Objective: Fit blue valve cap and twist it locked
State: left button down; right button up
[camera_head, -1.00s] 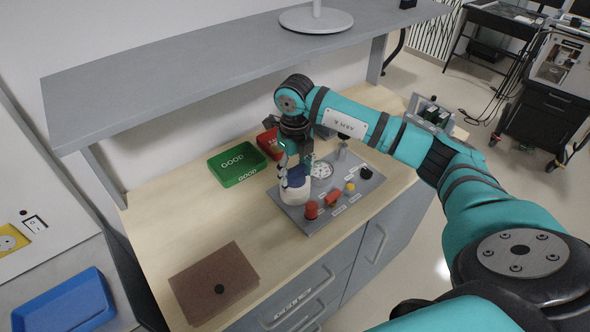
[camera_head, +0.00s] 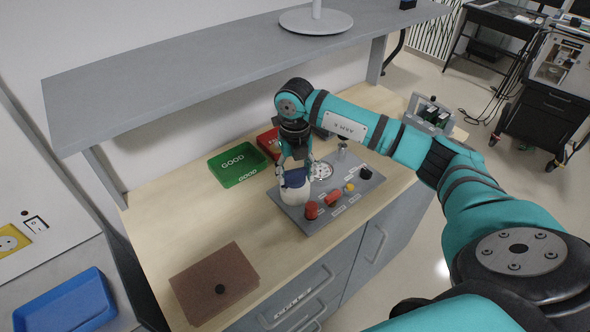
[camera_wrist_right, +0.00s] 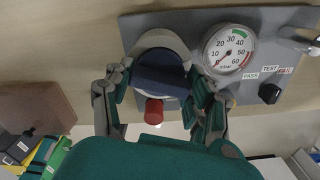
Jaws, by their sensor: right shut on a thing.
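The blue valve cap (camera_head: 296,177) sits on top of the white valve body (camera_head: 294,194) on the grey panel (camera_head: 335,222). My right gripper (camera_head: 296,172) points down over it and is shut on the cap. In the right wrist view the cap (camera_wrist_right: 160,73) lies between the two fingers of the gripper (camera_wrist_right: 160,85), with the pale rim of the body (camera_wrist_right: 161,41) behind it. The joint between cap and body is too small to judge for locking. My left gripper is out of view.
The panel also has a round gauge (camera_wrist_right: 229,49), red parts (camera_head: 311,210), a yellow button (camera_head: 350,187) and a black knob (camera_head: 366,173). A green tray (camera_head: 238,182) and a red tray (camera_head: 266,143) stand behind. A shelf (camera_head: 200,90) overhangs.

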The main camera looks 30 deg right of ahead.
aim_at(295, 170)
jog(key=shift+m, duration=0.3)
jog(key=shift+r+m+p, duration=0.15)
jog(key=shift+m+p, duration=0.3)
jog(key=shift+m, duration=1.75)
jog(key=o, duration=1.2)
jog(key=shift+r+p, duration=2.5)
jog(key=shift+r, duration=0.9)
